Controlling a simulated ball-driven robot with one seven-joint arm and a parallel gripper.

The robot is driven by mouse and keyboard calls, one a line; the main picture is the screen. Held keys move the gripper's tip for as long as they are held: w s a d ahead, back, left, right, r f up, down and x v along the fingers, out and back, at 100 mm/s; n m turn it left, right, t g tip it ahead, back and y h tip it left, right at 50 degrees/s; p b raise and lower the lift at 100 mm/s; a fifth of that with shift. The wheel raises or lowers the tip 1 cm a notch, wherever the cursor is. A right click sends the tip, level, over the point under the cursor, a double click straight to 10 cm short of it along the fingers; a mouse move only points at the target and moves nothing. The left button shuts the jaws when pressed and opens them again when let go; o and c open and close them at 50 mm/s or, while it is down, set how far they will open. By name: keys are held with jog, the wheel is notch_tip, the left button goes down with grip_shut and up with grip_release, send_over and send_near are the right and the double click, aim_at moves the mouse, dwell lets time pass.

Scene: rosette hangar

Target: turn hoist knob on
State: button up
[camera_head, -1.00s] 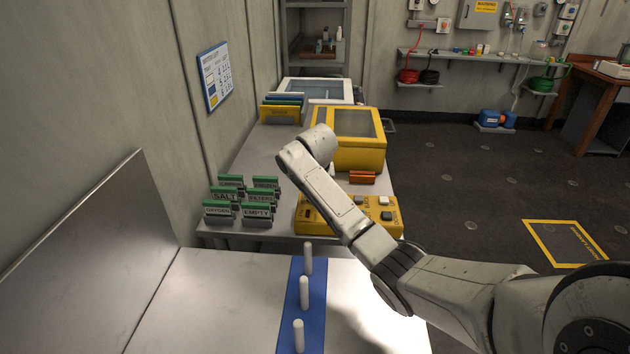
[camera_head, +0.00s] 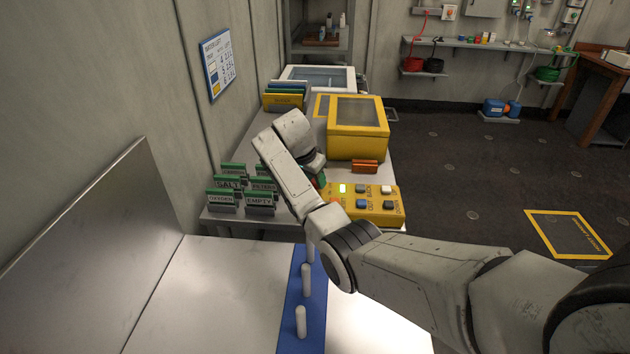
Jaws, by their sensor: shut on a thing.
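The yellow control panel (camera_head: 375,213) sits on the grey bench in the head view, past the near worktop. It has several small buttons and a lit greenish indicator (camera_head: 342,188). My gripper (camera_head: 319,181) is at the panel's left end, pointing down and mostly hidden behind my wrist and forearm. It is shut on what seems to be the hoist knob. The knob itself is hidden, so how far it is turned cannot be seen. A small bit of green shows by the fingertips.
Green-topped label cards (camera_head: 260,200) stand close to the left of my gripper. A yellow box with a window (camera_head: 357,146) and small orange blocks (camera_head: 364,166) are behind the panel. White pegs (camera_head: 301,322) stand on a blue strip (camera_head: 291,340) beneath my arm.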

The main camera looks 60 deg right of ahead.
jog(key=shift+d+r+m, duration=0.1)
jog(key=shift+m, duration=0.4)
jog(key=o, duration=1)
jog(key=shift+o, duration=0.2)
jog(key=b+v, duration=0.1)
jog(key=v, duration=0.9)
jog(key=shift+w+r, duration=0.25)
jog(key=shift+r, duration=0.05)
